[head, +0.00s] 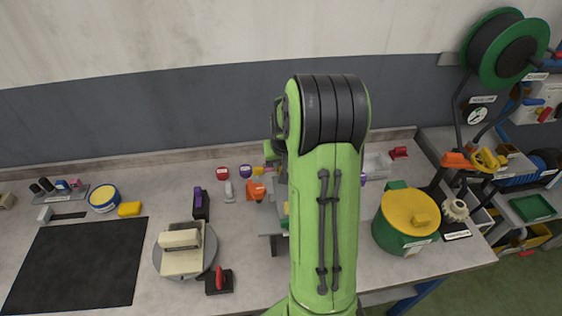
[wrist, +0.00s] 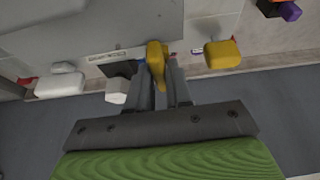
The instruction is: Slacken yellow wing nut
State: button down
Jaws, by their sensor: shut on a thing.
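In the wrist view my gripper (wrist: 160,82) is shut on the yellow wing nut (wrist: 156,60), with one finger on either side of it. The nut sits at the edge of a grey plate (wrist: 90,22) that carries a small white label. A black block and a white hexagonal piece (wrist: 117,90) are just left of the fingers. In the head view my green arm covers the gripper and the wing nut.
A rounded yellow piece (wrist: 222,55) is to the right of the fingers. On the bench, a beige block sits on a round turntable (head: 158,262). A green bin with a yellow lid (head: 408,212) stands right of my arm. A black mat (head: 78,265) lies at left.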

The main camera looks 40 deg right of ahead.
jog(key=n, duration=0.2)
jog(key=n+t+y+b, duration=0.1)
jog(key=n, duration=0.1)
jog(key=shift+d+y, duration=0.15)
jog(key=shift+y, duration=0.15)
jog(key=n, duration=0.2)
jog(key=n+y+b, duration=0.1)
jog(key=n, duration=0.1)
jog(key=shift+n+y, duration=0.3)
jog(key=shift+n, duration=0.1)
jog(key=n, duration=0.2)
jog(key=n+g+y, duration=0.1)
jog(key=n, duration=0.1)
jog(key=shift+d+n+y, duration=0.1)
jog(key=shift+n+y, duration=0.2)
jog(key=shift+n+g+y+p, duration=0.4)
jog(key=shift+n+y+p, duration=0.3)
jog(key=shift+n, duration=1)
jog(key=c, duration=1.1)
grip_release()
